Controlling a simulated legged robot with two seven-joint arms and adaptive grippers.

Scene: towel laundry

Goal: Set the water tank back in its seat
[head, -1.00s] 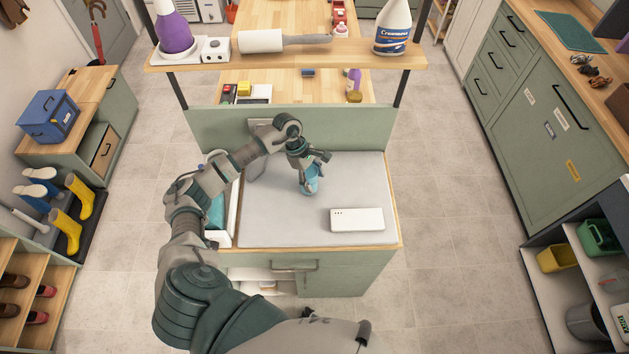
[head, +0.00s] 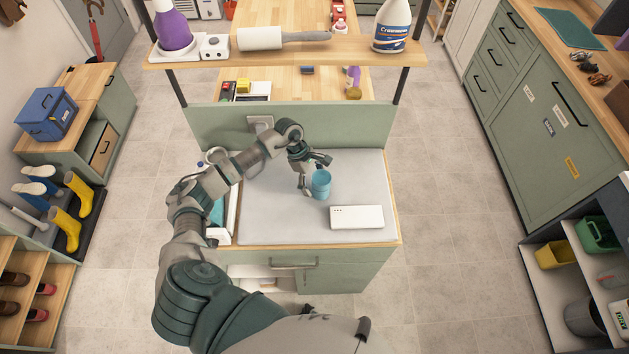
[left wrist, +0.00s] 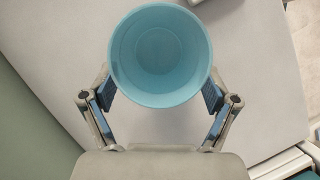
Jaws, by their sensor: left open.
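A blue, round, open-topped container (head: 321,184) stands upright on the grey-topped counter (head: 275,215); I cannot tell if it is the water tank. My left gripper (head: 313,176) is open just left of and behind it. In the left wrist view the container (left wrist: 160,55) looks empty, and the open fingers (left wrist: 158,97) are at either side of its near edge; contact is unclear. A flat white box (head: 357,217) with small dark marks lies in front of the container. No seat can be made out for certain. My right gripper is out of view.
A white tray (head: 222,236) with a teal item (head: 217,211) is along the counter's left side, partly behind my arm. A green back panel (head: 340,130) and a wooden shelf (head: 350,55) with bottles stand behind. The counter's right rear is clear.

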